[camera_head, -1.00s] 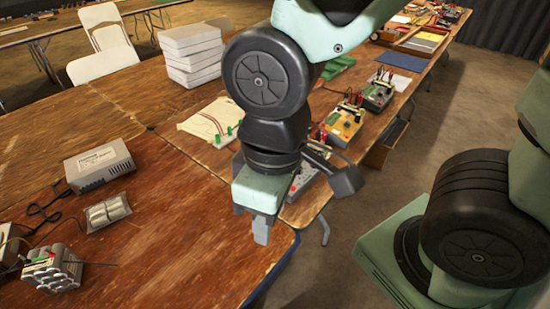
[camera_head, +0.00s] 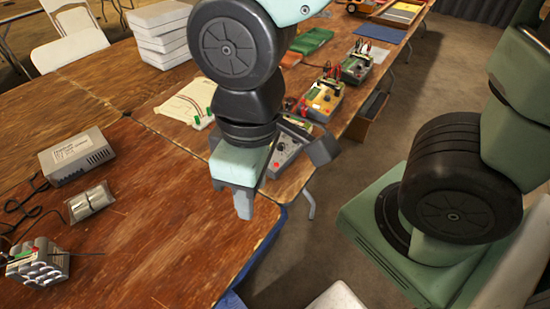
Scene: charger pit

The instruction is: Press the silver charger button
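A silver-grey box with a printed label (camera_head: 77,155), which looks like the charger, sits on the wooden table at the left. A black cable runs from its left side. I cannot make out a button on it. My gripper (camera_head: 243,205) points down over the near right edge of the table, well to the right of the box and apart from it. Its fingers look shut together, with nothing seen between them. The table just behind my gripper is partly hidden by my arm.
A clear pack of cells (camera_head: 91,203) and a battery bundle (camera_head: 37,263) with wires lie left. White boxes (camera_head: 164,35) are stacked behind. Meters, including a yellow one (camera_head: 321,100), line the right side. The table middle (camera_head: 150,220) is clear. A white surface (camera_head: 338,298) shows at the bottom.

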